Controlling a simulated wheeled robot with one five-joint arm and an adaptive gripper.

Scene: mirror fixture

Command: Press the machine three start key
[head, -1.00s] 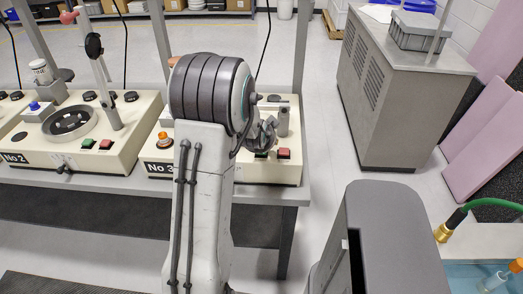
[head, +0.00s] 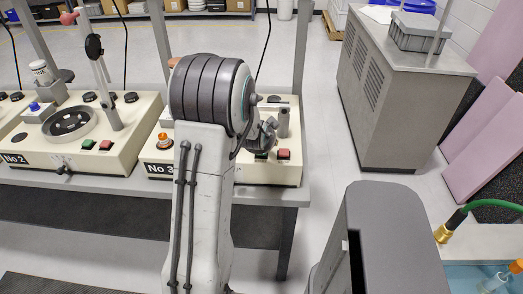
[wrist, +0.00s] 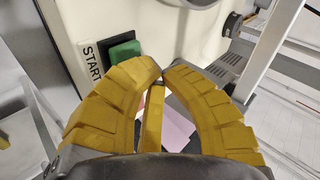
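Machine three (head: 280,174) is a cream box marked "No 3" on the bench, mostly behind my arm in the head view. Its green start key (wrist: 124,51) shows in the wrist view beside a START label (wrist: 91,61). My gripper (wrist: 162,70) has yellow ribbed fingers with their tips together and nothing seen held. The tips are just below and right of the green key in that picture; I cannot tell whether they touch it. In the head view my gripper (head: 262,138) is at the machine's front, largely hiding the green key. A red key (head: 283,154) is to its right.
Machine No 2 (head: 40,172) stands to the left on the same bench, with its own green and red keys. An orange knob (head: 164,139) is on machine three's left part. A grey cabinet (head: 395,110) stands to the right across open floor (head: 325,170).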

